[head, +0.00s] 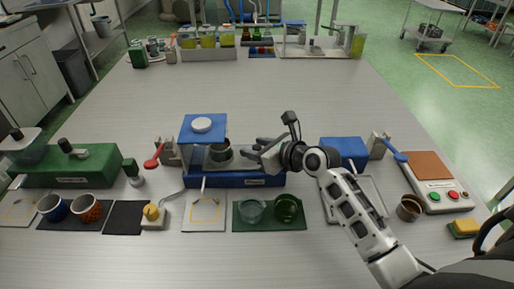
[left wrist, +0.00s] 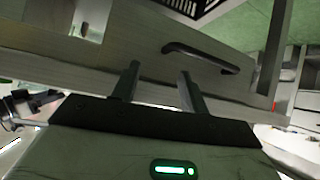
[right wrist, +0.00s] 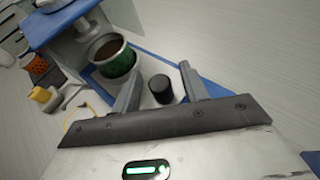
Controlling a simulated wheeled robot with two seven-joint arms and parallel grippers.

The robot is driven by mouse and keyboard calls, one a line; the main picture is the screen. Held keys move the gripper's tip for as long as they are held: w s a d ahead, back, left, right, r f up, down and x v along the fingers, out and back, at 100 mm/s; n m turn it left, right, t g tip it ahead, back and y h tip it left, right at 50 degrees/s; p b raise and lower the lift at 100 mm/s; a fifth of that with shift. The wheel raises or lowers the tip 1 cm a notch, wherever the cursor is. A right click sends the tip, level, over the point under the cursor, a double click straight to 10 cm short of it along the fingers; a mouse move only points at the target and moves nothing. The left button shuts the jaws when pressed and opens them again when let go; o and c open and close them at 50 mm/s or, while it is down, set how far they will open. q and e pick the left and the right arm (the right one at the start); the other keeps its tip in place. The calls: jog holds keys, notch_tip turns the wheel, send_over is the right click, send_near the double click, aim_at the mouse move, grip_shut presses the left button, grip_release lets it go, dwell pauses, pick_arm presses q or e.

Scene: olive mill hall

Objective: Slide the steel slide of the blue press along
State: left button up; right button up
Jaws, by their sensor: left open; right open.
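The blue press (head: 236,180) stands in the middle of the bench, with a blue top plate, a white round knob and a long blue base. A dark-filled cup (head: 221,153) sits under the top plate; it also shows in the right wrist view (right wrist: 116,62). My right gripper (head: 248,149) is open at the right end of the press. In the right wrist view, a black upright knob (right wrist: 161,88) stands between its fingers, with gaps visible; it appears to stand on the pale steel slide (right wrist: 149,67). My left gripper (left wrist: 158,68) is open and empty, facing a cabinet handle.
A green machine (head: 95,163) stands at the left. Two mugs (head: 87,208), a green mat (head: 270,225) with two glass bowls and a white mat (head: 204,218) lie in front. A blue box (head: 344,151) and a button panel (head: 440,197) are at the right.

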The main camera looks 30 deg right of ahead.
aim_at(241, 157)
grip_shut()
jog(key=a+p, duration=0.1)
jog(key=w+a+p, duration=0.1)
jog(key=a+p, duration=0.1)
jog(key=shift+w+r, duration=0.2)
jog(key=shift+w+a+f, duration=0.1)
jog(key=shift+a, duration=0.2)
jog(key=shift+f, duration=0.1)
jog(key=shift+c, duration=0.8)
grip_release()
jog(key=shift+a, duration=0.1)
jog(key=shift+o, duration=0.8)
pick_arm(q)
jog(key=shift+a+r, duration=0.25)
jog(key=shift+r, duration=0.45)
